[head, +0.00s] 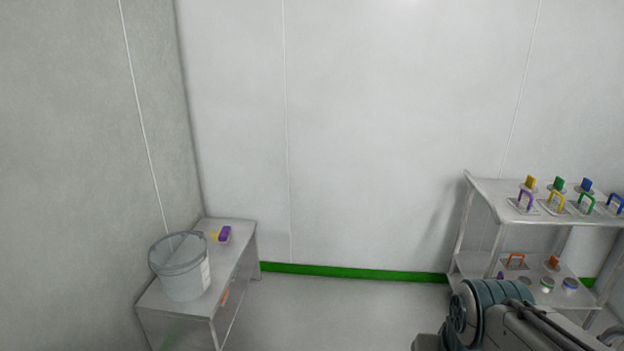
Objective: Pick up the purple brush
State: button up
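Part of my arm shows at the lower right, well away from the bench. My gripper's fingers are not visible.
A grey bucket (183,283) stands on the bench's near part. The metal rack (480,200) holds several coloured handled items, with more items on its lower shelf (480,262). The floor (335,310) between bench and rack is clear. Walls stand behind and at left.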

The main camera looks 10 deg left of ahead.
aim_at(224, 236)
jog(key=u, duration=0.2)
jog(key=i, duration=1.3)
jog(key=u, duration=0.6)
jog(key=i, duration=2.7)
jog(key=u, duration=0.1)
